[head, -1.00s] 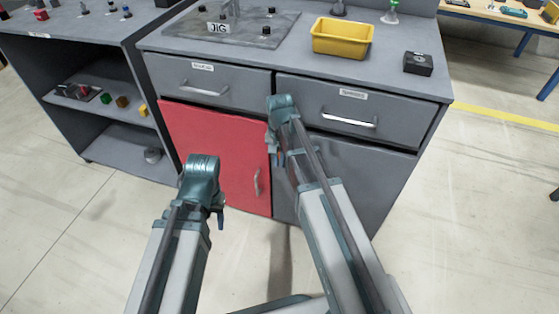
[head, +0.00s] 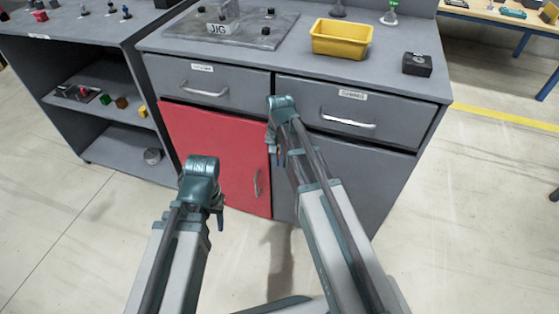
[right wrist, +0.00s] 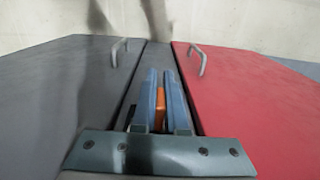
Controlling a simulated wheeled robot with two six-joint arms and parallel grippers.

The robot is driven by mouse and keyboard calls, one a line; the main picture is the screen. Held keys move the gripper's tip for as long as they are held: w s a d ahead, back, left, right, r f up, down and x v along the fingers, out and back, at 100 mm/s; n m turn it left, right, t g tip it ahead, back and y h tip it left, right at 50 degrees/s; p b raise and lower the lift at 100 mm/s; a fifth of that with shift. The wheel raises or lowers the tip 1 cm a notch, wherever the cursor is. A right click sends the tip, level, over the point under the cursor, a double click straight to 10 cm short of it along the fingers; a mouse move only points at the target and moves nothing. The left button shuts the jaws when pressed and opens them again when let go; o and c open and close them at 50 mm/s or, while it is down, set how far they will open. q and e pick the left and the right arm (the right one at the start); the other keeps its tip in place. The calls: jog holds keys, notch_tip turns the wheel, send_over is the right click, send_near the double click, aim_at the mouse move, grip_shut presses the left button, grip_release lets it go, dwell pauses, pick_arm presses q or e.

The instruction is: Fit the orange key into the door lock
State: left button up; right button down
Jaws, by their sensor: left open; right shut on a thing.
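The orange key (right wrist: 159,108) is between the two blue fingers of my right gripper (right wrist: 161,95) in the right wrist view; only a small part of it shows. In the head view my right gripper (head: 276,152) is at the cabinet front, near the right edge of the red door (head: 215,150); the key cannot be made out there. The lock cannot be seen in either view. My left gripper (head: 220,214) is open and empty, low in front of the red door and apart from it.
A grey door (right wrist: 65,95) and a narrow strip lie beside the red door in the wrist view. Drawers (head: 345,108) with handles are above the doors. A yellow bin (head: 341,40) and a black box (head: 417,64) stand on the worktop.

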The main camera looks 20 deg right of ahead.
jog(key=shift+w+d, duration=0.15)
jog(key=shift+w, duration=0.05)
dwell(0.6)
jog(key=c, duration=0.9)
grip_release()
notch_tip(320, 180, up, 14)
jog(key=p, duration=1.4)
jog(key=shift+f, duration=0.1)
